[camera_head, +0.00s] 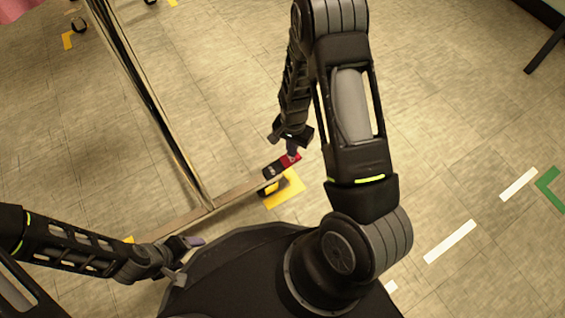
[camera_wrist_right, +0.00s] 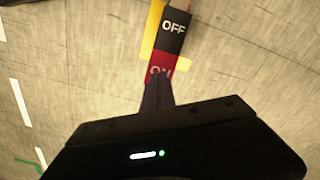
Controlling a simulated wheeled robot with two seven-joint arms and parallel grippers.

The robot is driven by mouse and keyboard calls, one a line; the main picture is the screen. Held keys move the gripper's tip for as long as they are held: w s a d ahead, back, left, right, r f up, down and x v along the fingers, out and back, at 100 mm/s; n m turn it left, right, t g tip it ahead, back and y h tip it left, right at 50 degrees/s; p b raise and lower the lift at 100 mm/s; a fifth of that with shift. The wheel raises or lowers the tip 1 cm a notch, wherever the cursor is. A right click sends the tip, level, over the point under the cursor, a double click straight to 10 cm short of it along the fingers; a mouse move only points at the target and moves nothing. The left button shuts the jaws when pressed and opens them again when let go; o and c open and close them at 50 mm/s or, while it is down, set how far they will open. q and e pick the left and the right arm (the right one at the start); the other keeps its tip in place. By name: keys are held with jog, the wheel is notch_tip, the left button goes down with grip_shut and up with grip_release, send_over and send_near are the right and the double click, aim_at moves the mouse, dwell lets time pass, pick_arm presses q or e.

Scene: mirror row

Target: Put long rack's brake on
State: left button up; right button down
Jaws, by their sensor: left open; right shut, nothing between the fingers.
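The long rack's bottom bar (camera_head: 235,193) runs low across the floor, with a post rising from it. At its right end is the brake pedal (camera_head: 275,170), black on one half and red on the other. In the right wrist view the black half (camera_wrist_right: 173,32) reads OFF and the red half (camera_wrist_right: 160,70) reads ON. My right gripper (camera_head: 292,149) is shut and empty, its tip at the red ON end; I cannot tell whether it touches. Its fingers (camera_wrist_right: 157,94) cover part of that end. The pedal's tilt is unclear. My left gripper (camera_head: 194,241) is open near the bar's left end.
A yellow corner mark (camera_head: 286,191) lies on the floor under the rack's right end. White floor strips (camera_head: 450,241) and a green corner mark (camera_head: 551,187) are at the right. Pink cloth (camera_head: 15,8) shows at the top left.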

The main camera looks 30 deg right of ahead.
jog(key=shift+f+b, duration=1)
jog(key=shift+f, duration=0.35)
dwell(0.8)
notch_tip(320, 180, up, 5)
jog(key=p, duration=0.4)
jog(key=shift+f, duration=0.1)
jog(key=shift+r+p, duration=1.2)
